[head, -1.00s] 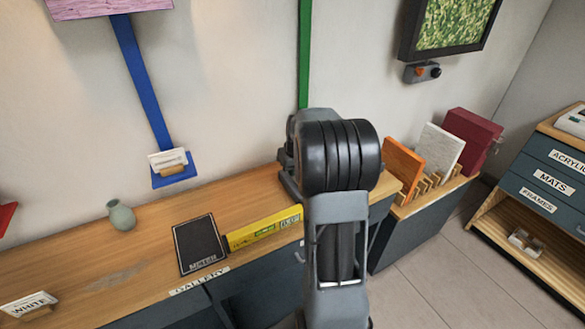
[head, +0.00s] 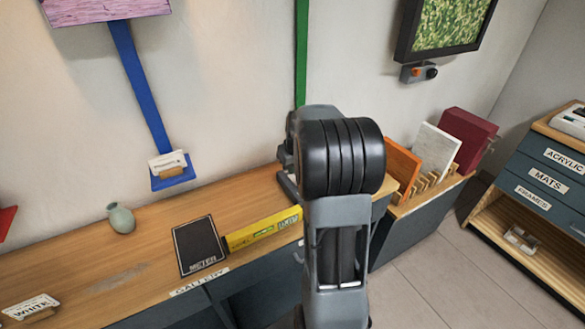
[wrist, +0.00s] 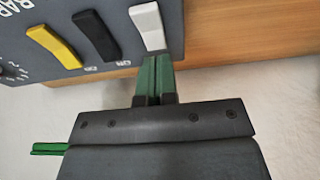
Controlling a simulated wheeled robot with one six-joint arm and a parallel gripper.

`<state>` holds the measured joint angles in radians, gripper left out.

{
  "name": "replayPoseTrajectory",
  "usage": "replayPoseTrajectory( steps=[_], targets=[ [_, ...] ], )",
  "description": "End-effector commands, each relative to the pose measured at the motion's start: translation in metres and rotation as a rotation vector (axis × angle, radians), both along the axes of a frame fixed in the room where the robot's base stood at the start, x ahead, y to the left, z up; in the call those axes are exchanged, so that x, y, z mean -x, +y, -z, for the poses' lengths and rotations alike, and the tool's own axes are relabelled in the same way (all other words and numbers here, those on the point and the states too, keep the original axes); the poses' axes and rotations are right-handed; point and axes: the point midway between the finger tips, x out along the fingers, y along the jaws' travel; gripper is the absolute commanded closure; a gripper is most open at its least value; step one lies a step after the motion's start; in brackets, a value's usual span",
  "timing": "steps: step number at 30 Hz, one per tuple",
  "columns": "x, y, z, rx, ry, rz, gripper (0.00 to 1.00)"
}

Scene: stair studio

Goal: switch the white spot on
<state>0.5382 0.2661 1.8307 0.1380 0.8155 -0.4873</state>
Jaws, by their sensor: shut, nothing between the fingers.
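In the wrist view a dark grey panel (wrist: 75,20) carries a yellow switch (wrist: 53,46), a black switch (wrist: 97,35) and a white switch (wrist: 148,26) side by side. My gripper (wrist: 155,62) is shut and empty, its green fingertips together just below the near end of the white switch. I cannot tell whether they touch it. No lit spot shows that I can make out.
In the head view a wooden bench (head: 85,262) holds a METER board (head: 199,246), a yellow level (head: 262,229), a vase (head: 121,218) and a WHITE card (head: 31,308). A rack with orange (head: 402,169), white and maroon boards stands right of my arm.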

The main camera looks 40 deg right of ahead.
Motion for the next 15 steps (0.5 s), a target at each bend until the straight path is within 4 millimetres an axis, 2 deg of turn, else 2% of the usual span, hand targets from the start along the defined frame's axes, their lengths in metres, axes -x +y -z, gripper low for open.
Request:
replayPoseTrajectory(
  steps=[1, 3, 5, 15],
  targets=[
    [-0.001, 0.001, -0.018, 0.001, -0.002, -0.002, 1.0],
    [-0.001, 0.001, -0.033, 0.001, -0.001, -0.003, 1.0],
    [-0.001, 0.001, -0.039, 0.002, -0.003, -0.004, 1.0],
    [-0.001, 0.001, -0.099, 0.001, -0.002, -0.003, 1.0]
  ],
)
